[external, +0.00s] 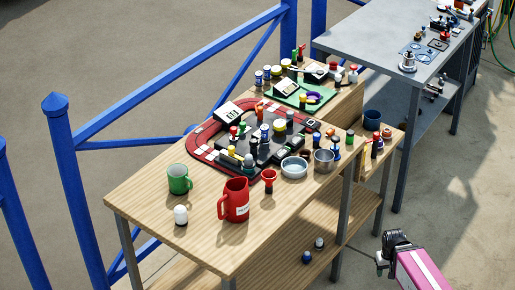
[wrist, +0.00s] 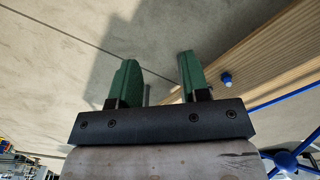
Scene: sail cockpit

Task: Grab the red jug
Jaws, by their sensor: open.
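The red jug (external: 235,200) stands upright near the front of the wooden table (external: 140,203) in the external view, its handle toward the left and a pale label on its side. My gripper shows in the wrist view (wrist: 157,82) with two green fingers apart and nothing between them. In the external view a pink and dark part of my arm (external: 420,270) is at the lower right, well apart from the table and the jug. The jug does not show in the wrist view.
Near the jug stand a green mug (external: 179,180), a white-topped small item (external: 181,215) and a red cup (external: 269,180). Behind are a metal bowl (external: 294,167), a metal cup (external: 324,160) and a red track (external: 203,143) crowded with small pieces. A blue railing (external: 180,118) runs behind the table.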

